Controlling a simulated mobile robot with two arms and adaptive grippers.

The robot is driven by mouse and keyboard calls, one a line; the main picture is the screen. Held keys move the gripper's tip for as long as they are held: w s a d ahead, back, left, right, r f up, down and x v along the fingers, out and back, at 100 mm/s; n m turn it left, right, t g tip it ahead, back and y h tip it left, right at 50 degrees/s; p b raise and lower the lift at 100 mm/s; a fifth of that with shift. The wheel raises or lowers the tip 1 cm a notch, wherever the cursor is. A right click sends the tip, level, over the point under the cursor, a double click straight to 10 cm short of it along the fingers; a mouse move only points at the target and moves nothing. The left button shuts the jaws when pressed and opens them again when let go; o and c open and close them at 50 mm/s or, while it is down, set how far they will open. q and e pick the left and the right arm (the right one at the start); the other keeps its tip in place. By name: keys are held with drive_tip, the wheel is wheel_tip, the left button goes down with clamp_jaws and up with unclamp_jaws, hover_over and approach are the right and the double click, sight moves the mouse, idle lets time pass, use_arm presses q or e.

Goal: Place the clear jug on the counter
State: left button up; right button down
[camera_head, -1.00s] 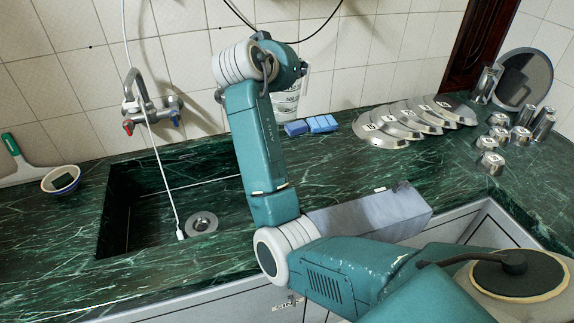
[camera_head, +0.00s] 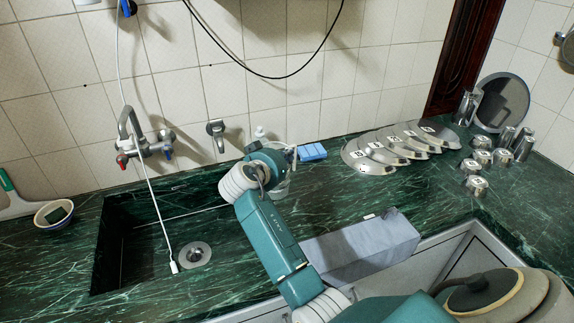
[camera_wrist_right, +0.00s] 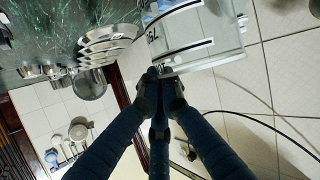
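The clear jug (camera_wrist_right: 190,40) with dark measuring marks fills the upper right of the right wrist view. My right gripper (camera_wrist_right: 163,84) has its fingers closed together at the jug's edge, and the jug is held there. In the head view only a pale, see-through part of the jug (camera_head: 283,186) shows beside my right wrist, over the back of the green marble counter (camera_head: 350,203). My arm hides the rest of it and the fingertips. I cannot tell whether the jug's base touches the counter. My left gripper is out of view.
A sink (camera_head: 140,262) lies to the left. Blue sponges (camera_head: 312,152) sit behind the jug. Several metal lids (camera_head: 372,163) and metal cups (camera_head: 477,184) stand to the right. A grey box (camera_head: 365,248) is at the front edge. Bare counter lies between box and lids.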

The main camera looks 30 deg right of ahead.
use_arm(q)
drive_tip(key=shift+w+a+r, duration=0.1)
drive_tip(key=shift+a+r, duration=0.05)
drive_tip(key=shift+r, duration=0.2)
use_arm(e)
wheel_tip(320, 180, down, 4)
drive_tip(key=shift+r, duration=0.2)
drive_tip(key=c, duration=2.4)
unclamp_jaws()
drive_tip(key=shift+f, duration=0.2)
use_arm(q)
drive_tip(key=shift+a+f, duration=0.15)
use_arm(e)
drive_tip(key=o, duration=0.4)
drive_tip(key=shift+r, duration=0.15)
